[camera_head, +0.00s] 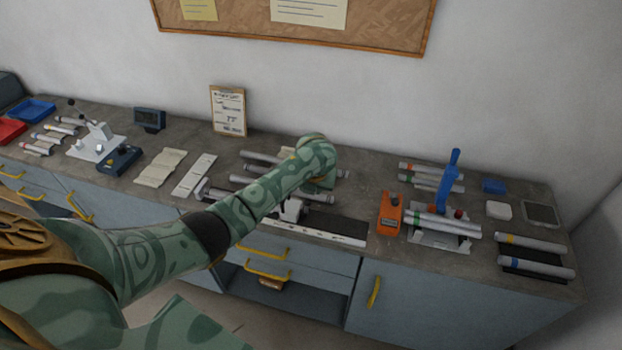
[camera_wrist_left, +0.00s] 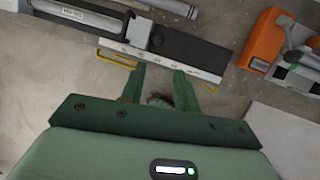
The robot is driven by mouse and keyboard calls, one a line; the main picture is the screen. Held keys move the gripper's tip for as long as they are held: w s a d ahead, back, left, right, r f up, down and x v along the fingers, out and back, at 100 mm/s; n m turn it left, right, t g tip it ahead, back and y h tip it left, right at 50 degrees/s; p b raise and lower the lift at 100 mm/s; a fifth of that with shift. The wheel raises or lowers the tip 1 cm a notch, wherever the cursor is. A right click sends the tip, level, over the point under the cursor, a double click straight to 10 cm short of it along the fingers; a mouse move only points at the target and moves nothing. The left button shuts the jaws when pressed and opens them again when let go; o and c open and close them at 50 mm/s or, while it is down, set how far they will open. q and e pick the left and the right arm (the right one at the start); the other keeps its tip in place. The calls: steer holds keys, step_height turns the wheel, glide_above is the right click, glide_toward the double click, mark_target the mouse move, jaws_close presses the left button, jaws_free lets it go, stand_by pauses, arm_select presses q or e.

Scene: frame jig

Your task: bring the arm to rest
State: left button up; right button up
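My left arm, patterned green, reaches from the left across the bench in the head view, and its wrist (camera_head: 318,165) is above the middle of the bench. In that view the fingers cannot be made out. In the left wrist view my left gripper (camera_wrist_left: 160,84) shows two green fingers apart with nothing between them. Its fingertips appear just short of the bench's front edge, with pale floor around them. My right gripper is in neither view.
Under the left arm lie grey tubes and a frame jig with a black strip (camera_wrist_left: 187,45) and white front rail (camera_head: 330,237). An orange tool (camera_head: 390,214) stands to the right, beside a fixture with tubes and a blue handle (camera_head: 449,180). A clipboard (camera_head: 228,110) leans at the back.

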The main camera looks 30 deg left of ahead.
arm_select(q)
steer(key=shift+s+r, duration=0.15)
steer(key=shift+r, duration=0.15)
